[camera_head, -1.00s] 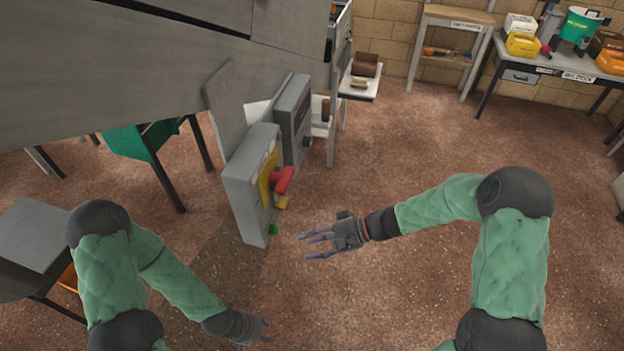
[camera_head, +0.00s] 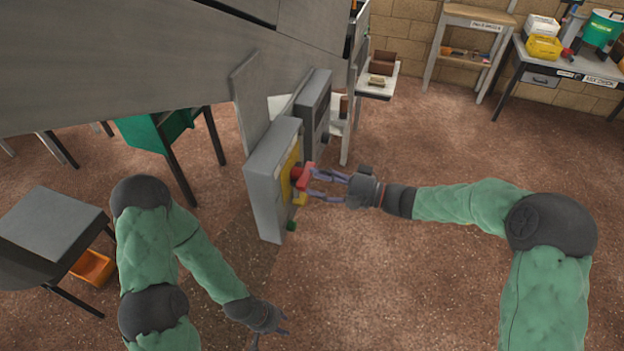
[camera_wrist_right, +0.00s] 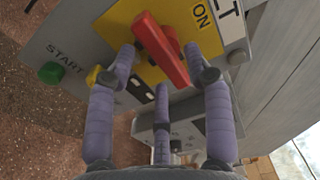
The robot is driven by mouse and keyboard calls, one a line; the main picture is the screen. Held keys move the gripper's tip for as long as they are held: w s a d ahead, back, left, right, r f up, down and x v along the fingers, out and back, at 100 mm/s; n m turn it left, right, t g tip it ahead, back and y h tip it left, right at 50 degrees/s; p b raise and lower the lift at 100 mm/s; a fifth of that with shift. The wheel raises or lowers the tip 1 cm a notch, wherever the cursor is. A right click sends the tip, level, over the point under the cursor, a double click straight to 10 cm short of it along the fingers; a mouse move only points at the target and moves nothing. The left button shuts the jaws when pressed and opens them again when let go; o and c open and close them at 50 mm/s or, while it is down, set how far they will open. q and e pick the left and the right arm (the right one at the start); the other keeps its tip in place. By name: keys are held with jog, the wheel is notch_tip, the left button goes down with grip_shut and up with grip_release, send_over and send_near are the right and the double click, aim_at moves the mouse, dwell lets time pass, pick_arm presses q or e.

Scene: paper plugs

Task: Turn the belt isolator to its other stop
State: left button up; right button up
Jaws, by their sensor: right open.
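The belt isolator has a red handle (camera_head: 305,177) on a yellow plate (camera_head: 288,170), on the side of a grey box (camera_head: 265,195). In the right wrist view the red handle (camera_wrist_right: 161,50) lies at a slant across the yellow plate (camera_wrist_right: 205,42), by the word ON. My right gripper (camera_head: 318,184) is at the handle. In the wrist view its open fingers (camera_wrist_right: 165,70) stand on either side of the handle; I cannot tell whether they touch it. My left gripper (camera_head: 270,335) is low over the floor, away from the box; its finger state is unclear.
A green START button (camera_wrist_right: 51,72) and a small yellow part (camera_wrist_right: 95,76) sit beside the yellow plate. A second grey box (camera_head: 314,105) stands behind the first. A grey table (camera_head: 50,228) is at left. The floor to the right is clear.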

aim_at(302, 177)
jog(key=shift+x, duration=1.1)
grip_shut()
jog(key=shift+m, duration=0.4)
jog(key=shift+s+a+r+m+p, duration=0.1)
jog(key=shift+s+m+p, duration=0.05)
jog(key=shift+m+p, duration=2.4)
jog(key=shift+s+m+p, duration=0.1)
jog(key=shift+m+p, duration=1.85)
jog(key=shift+m, duration=1.25)
jog(key=shift+s+a+r+m+p, duration=0.1)
jog(key=shift+s+m+p, duration=0.05)
jog(key=shift+m+p, duration=2.4)
jog(key=shift+f+m, duration=0.1)
jog(key=shift+m, duration=0.3)
